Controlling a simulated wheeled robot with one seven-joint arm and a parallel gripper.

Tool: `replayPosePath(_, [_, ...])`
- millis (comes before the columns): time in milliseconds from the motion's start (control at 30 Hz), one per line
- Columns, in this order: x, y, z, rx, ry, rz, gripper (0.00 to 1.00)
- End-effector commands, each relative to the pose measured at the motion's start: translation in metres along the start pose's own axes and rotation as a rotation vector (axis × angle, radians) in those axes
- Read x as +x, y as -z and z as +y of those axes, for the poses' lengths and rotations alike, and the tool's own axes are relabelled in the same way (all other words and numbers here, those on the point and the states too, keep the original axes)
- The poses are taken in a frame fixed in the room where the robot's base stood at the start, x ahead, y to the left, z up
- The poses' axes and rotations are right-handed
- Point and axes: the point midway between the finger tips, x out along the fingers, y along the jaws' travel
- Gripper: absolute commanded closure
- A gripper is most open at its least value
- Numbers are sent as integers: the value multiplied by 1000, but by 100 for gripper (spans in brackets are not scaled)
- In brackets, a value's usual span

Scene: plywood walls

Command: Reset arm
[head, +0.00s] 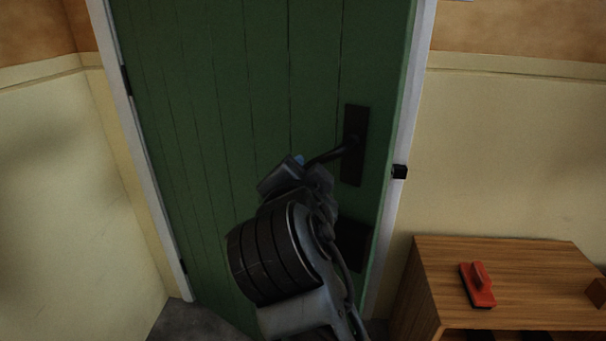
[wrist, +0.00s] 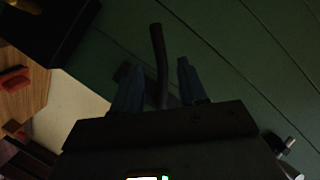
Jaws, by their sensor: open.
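A green door (head: 220,90) fills the middle of the head view, with a dark lever handle (head: 335,153) on a black plate (head: 354,130) near its right edge. My gripper (head: 300,163) is at the free end of the lever, partly hidden by my own wrist. In the wrist view my gripper (wrist: 157,68) is open, with two bluish fingers spread apart. The lever (wrist: 160,50) shows in the gap between them. I cannot tell whether either finger touches it.
A wooden cabinet (head: 510,256) stands at the lower right with a red block-like object (head: 478,285) on top. A small black fitting (head: 399,171) sits on the white door frame (head: 414,95). A pale wall (head: 60,190) closes the left side.

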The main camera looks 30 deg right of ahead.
Motion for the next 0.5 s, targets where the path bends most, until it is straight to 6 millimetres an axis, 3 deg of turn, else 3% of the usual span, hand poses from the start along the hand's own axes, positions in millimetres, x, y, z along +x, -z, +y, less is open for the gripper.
replayPosePath(267, [1, 0, 2, -12, 4, 0, 58])
replayPosePath(500, [4, -6, 34, -211, 90, -21, 58])
